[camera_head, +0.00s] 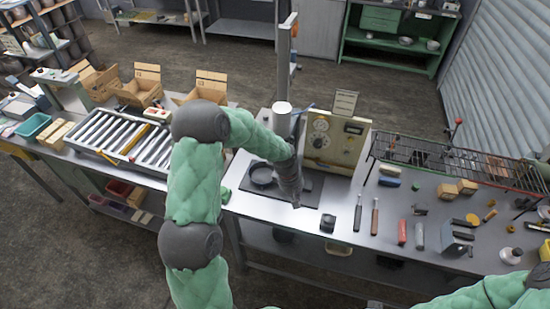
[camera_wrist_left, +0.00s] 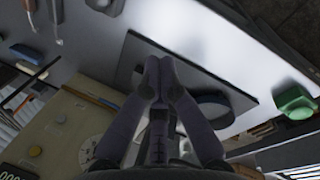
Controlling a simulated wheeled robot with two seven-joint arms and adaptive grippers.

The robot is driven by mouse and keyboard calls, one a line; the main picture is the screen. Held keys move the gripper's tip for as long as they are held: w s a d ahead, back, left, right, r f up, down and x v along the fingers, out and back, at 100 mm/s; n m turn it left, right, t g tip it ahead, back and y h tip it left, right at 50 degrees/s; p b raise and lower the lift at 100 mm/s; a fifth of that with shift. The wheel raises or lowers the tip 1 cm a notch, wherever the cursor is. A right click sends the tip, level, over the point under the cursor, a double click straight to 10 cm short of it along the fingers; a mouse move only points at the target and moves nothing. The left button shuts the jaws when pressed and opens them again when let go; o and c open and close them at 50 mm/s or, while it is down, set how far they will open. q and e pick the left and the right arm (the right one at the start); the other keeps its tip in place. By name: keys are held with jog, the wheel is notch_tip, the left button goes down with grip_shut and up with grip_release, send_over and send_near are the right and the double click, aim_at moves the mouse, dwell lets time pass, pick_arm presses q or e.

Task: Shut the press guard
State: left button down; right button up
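The press (camera_head: 335,138) is a cream box with round dials and a dark display, standing at the back of the workbench. I cannot make out which part is its guard. A pale upright panel (camera_head: 345,103) stands on top of it. My left gripper (camera_head: 296,201) points down over the dark plate (camera_head: 310,187) in front of the press. In the left wrist view its two fingertips (camera_wrist_left: 158,64) are together with nothing seen between them. A dark round pan (camera_head: 262,175) sits on the plate, left of the gripper. My right gripper is out of view; only its arm shows at lower right.
A roller conveyor (camera_head: 125,137) lies left of the plate. Right of the press is a black wire rack (camera_head: 450,160). Several tools and blocks lie on the right bench, including a red-handled item (camera_head: 402,232). A green block (camera_wrist_left: 293,102) lies beside the plate.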

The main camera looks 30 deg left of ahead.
pick_arm(q)
jog(key=w+a+r+n+y, duration=0.15)
jog(key=a+r+n, duration=0.35)
jog(key=r, duration=0.5)
jog(key=w+a+r+n+y, duration=0.1)
jog(key=w+a+r+n, duration=0.15)
jog(key=a+r, duration=0.6)
jog(key=shift+t, duration=0.3)
jog(key=f, duration=0.4)
jog(key=w+f+p, duration=0.1)
jog(key=f, duration=0.3)
jog(key=d+f, duration=0.1)
jog(key=f, duration=0.3)
jog(key=shift+w+f+p, duration=0.1)
jog(key=shift+w+p, duration=0.25)
jog(key=shift+p, duration=0.05)
jog(key=shift+f, duration=0.1)
notch_tip(320, 180, down, 11)
jog(key=b, duration=1.1)
jog(key=shift+s+r, duration=0.15)
jog(key=shift+r, duration=0.05)
